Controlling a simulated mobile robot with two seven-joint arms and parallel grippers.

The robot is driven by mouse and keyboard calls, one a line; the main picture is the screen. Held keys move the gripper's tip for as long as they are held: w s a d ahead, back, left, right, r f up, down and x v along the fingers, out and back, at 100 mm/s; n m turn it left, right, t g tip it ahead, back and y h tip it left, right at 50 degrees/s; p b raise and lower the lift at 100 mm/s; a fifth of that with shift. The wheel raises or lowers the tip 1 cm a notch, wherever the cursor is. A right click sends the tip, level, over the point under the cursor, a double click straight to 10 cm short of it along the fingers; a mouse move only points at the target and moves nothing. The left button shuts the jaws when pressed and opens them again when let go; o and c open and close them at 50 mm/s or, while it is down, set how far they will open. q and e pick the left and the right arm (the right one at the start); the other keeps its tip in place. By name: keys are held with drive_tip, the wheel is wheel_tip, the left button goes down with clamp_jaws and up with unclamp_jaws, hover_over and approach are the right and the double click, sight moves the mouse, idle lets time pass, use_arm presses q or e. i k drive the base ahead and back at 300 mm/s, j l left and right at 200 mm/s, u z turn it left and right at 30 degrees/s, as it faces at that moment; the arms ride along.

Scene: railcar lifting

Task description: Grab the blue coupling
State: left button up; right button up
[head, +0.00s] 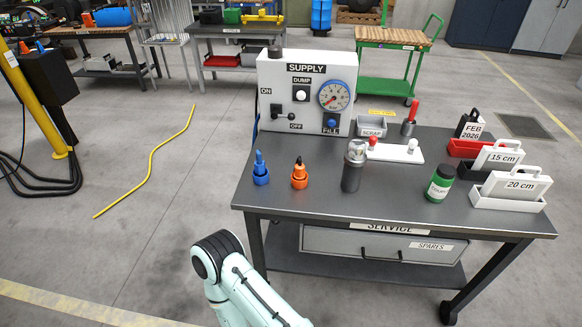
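The blue coupling (261,174) stands upright near the left end of the dark service table (330,200). It has a wide round base and a narrower stem pointing up. It looks free-standing, with nothing on it. Neither of my grippers shows in the head view. Only a pale arm link of mine rises from the bottom edge, in front of the table's left leg and below the tabletop in the picture.
An orange coupling (300,178) stands just right of it. A dark cylinder (351,172) and a green bottle (440,183) stand further right. The white supply panel (305,90) rises behind.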

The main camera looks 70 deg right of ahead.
sight(259, 165)
drive_tip(key=k+z, duration=0.1)
drive_tip(key=z, duration=2)
drive_tip(key=i+j+z, duration=0.1)
drive_tip(key=z, duration=0.4)
drive_tip(key=i+j+z, duration=0.1)
drive_tip(key=z, duration=0.35)
drive_tip(key=i+j+z, duration=0.1)
drive_tip(key=j+z, duration=0.2)
drive_tip(key=j, duration=0.25)
drive_tip(key=j+z, duration=0.3)
drive_tip(key=j, duration=0.25)
drive_tip(key=j+z, duration=0.3)
drive_tip(key=j, duration=1.85)
drive_tip(key=k, duration=0.05)
